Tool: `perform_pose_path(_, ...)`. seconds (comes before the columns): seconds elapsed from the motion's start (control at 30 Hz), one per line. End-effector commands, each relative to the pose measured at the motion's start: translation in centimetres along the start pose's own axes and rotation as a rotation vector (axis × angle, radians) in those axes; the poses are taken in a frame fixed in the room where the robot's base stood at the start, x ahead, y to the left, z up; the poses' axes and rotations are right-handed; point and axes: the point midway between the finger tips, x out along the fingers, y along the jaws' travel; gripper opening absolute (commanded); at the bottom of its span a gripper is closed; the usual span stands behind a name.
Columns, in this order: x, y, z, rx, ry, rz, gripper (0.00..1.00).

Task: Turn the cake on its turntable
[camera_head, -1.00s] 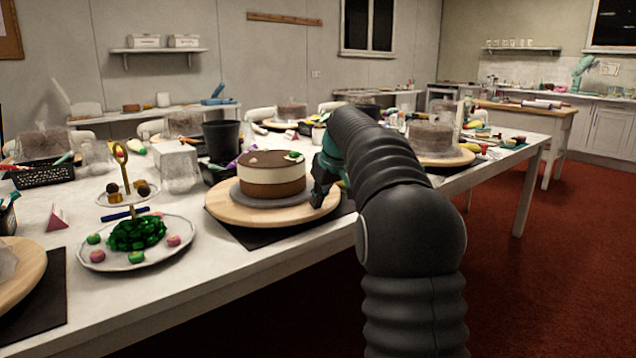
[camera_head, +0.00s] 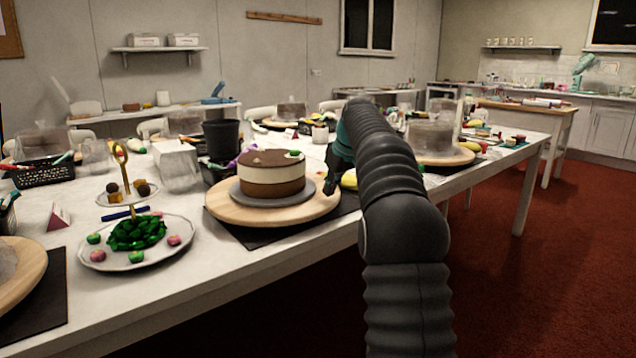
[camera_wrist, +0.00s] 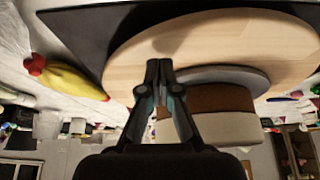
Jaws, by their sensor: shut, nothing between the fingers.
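The cake (camera_head: 272,174), with brown and cream layers and a brown top, sits on a grey board (camera_head: 249,196) on a round wooden turntable (camera_head: 235,213). The wrist view, which is upside down, shows the cake (camera_wrist: 228,127), grey board (camera_wrist: 243,77) and wooden turntable (camera_wrist: 215,40). My gripper (camera_head: 331,187) is at the right edge of the turntable in the head view. In the wrist view its fingertips (camera_wrist: 159,66) are together with nothing between them, in front of the wooden disc. I cannot tell whether they touch it.
A dark mat (camera_head: 262,236) lies under the turntable. A yellow item with a red end (camera_wrist: 67,82) lies beside the mat. Another cake (camera_head: 430,137) stands behind my arm.

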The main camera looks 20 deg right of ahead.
Motion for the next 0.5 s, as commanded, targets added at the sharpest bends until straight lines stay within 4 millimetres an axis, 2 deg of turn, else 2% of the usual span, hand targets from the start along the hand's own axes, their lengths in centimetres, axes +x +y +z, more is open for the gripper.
perform_pose_path(0.2,-1.39,-0.01,-0.66,0.0,0.001,0.001,0.0)
perform_pose_path(0.5,-1.37,-0.28,-0.54,0.0,0.001,0.001,0.0)
